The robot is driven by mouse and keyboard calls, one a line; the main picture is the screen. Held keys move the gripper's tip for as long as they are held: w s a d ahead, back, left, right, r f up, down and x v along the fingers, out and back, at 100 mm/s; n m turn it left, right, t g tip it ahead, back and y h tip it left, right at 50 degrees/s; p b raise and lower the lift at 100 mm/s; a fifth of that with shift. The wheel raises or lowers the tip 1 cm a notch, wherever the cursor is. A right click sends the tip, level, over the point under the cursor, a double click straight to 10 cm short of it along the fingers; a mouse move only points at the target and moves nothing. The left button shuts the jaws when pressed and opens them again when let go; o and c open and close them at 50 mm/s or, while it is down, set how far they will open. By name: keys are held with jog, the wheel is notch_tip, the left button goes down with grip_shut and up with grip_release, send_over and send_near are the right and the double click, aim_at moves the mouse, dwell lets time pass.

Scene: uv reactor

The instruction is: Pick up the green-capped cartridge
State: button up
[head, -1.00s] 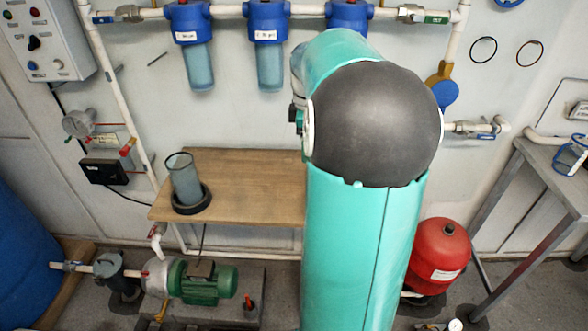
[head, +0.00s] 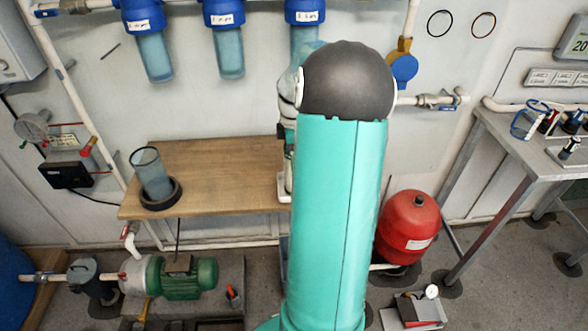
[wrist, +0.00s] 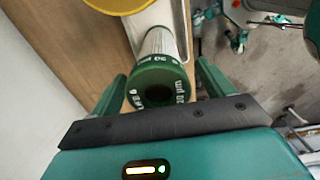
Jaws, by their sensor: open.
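The green-capped cartridge (wrist: 160,82) shows in the wrist view, with a round dark-green cap bearing white print and a pale pleated body behind it. My gripper (wrist: 160,73) is open, with one green finger on each side of the cap. I see no clear contact between fingers and cap. The cartridge is over or on the wooden shelf (wrist: 55,40); its far end is out of clear view. In the head view my arm hides the cartridge and the gripper's fingers.
A yellow round thing (wrist: 118,3) is close beyond the cartridge. A clear cup in a black ring (head: 152,178) stands on the shelf's left. Blue-topped filter housings (head: 224,35) hang above. A red tank (head: 407,228) and a metal table (head: 520,150) are at right.

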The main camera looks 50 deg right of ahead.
notch_tip(320, 180, down, 3)
jog(key=shift+d+f, duration=0.1)
jog(key=shift+f, duration=0.1)
jog(key=c, duration=1.1)
jog(key=shift+r, duration=0.1)
jog(key=s+a+r, duration=0.3)
jog(key=r, duration=0.1)
jog(key=s+a+r, duration=0.3)
jog(key=a+r, duration=0.1)
jog(key=s+a+r, duration=0.3)
jog(key=r, duration=0.2)
jog(key=shift+a, duration=0.4)
jog(key=shift+s, duration=0.1)
